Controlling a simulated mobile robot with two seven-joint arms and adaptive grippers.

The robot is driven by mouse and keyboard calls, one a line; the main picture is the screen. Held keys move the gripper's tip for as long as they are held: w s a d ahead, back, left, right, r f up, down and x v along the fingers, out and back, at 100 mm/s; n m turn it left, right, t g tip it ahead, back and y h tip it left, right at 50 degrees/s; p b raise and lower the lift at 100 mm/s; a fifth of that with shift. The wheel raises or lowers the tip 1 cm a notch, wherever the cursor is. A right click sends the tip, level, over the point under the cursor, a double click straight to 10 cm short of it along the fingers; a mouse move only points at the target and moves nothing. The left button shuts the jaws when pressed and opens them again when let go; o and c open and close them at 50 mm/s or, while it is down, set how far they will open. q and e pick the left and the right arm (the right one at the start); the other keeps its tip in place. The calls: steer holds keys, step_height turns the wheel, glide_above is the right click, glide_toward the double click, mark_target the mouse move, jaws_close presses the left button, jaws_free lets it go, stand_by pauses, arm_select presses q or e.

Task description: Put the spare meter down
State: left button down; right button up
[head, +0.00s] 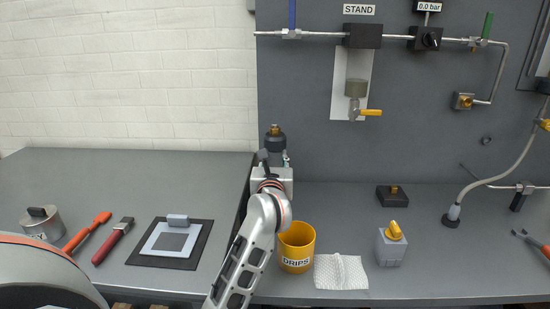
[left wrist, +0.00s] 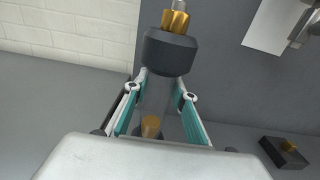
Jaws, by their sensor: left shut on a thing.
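My left gripper (head: 275,157) stands upright in front of the grey panel, above the worktop by the gap between the two bench sections. In the left wrist view the meter (left wrist: 170,52) rises beyond the fingers (left wrist: 160,100), brass nut and grey stem upward. A brownish round part shows lower between the fingers; I cannot tell whether it belongs to the meter. My right gripper is not in view.
A black mat (head: 140,255), red-handled tools (head: 112,240) and a tin (head: 40,226) lie left. The left bench's back is bare.

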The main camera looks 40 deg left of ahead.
arm_select(q)
steer(key=shift+f, duration=0.2)
stand_by(0.3)
steer(key=c, duration=1.6)
jaws_free()
steer(key=shift+f, duration=0.1)
steer(key=v, duration=1.2)
jaws_close()
